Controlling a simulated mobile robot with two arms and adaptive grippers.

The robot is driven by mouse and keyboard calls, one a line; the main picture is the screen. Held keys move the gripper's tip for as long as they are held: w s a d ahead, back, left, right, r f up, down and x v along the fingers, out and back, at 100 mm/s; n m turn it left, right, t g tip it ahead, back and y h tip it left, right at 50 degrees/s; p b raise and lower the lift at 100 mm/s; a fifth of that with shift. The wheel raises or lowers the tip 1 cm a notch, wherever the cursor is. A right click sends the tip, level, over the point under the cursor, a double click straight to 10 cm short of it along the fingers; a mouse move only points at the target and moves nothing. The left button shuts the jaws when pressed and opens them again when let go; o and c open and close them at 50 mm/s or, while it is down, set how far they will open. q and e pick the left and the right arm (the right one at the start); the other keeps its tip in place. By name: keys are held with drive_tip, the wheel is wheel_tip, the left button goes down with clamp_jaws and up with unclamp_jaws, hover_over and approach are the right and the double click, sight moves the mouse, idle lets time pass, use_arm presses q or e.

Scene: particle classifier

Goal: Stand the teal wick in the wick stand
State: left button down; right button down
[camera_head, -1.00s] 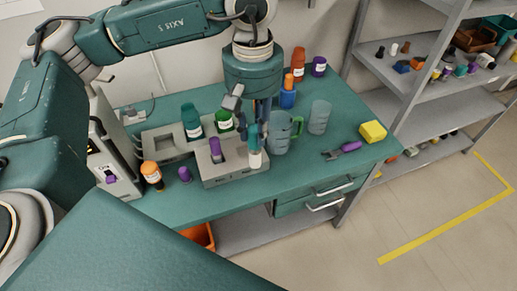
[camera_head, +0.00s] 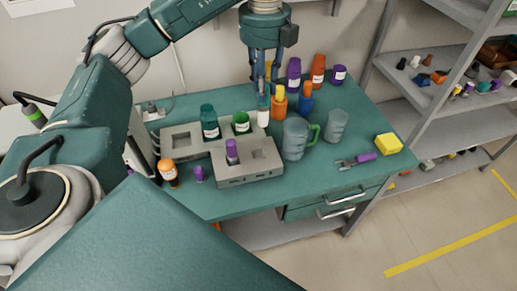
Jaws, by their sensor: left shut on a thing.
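My left gripper (camera_head: 263,86) points down over the back middle of the bench, shut on the teal wick (camera_head: 263,101). The wick hangs upright, with a white lower end (camera_head: 263,118). A grey block with slots, seemingly the wick stand (camera_head: 249,181), lies nearer the front. A purple wick (camera_head: 232,149) stands in its left slot. The held wick shows above and behind the block's right part in the picture, apart from it; its exact height is unclear. My right gripper is not in view.
A second grey block (camera_head: 178,132) with a teal bottle (camera_head: 209,122) and green bottle (camera_head: 241,123) is behind left. An orange holder (camera_head: 279,107), blue holder (camera_head: 305,103) and mug (camera_head: 296,140) stand close to the right.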

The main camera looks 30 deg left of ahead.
use_arm(q)
wheel_tip(320, 180, down, 20)
drive_tip(key=a+n+p, duration=0.1)
drive_tip(key=n+p, duration=0.2)
drive_tip(key=n, duration=0.3)
drive_tip(key=shift+w+a+p, duration=0.25)
drive_tip(key=shift+a+p, duration=0.05)
drive_tip(key=shift+a, duration=0.05)
drive_tip(key=c, duration=1.9)
unclamp_jaws()
drive_tip(key=shift+f, duration=0.1)
drive_tip(key=o, duration=0.4)
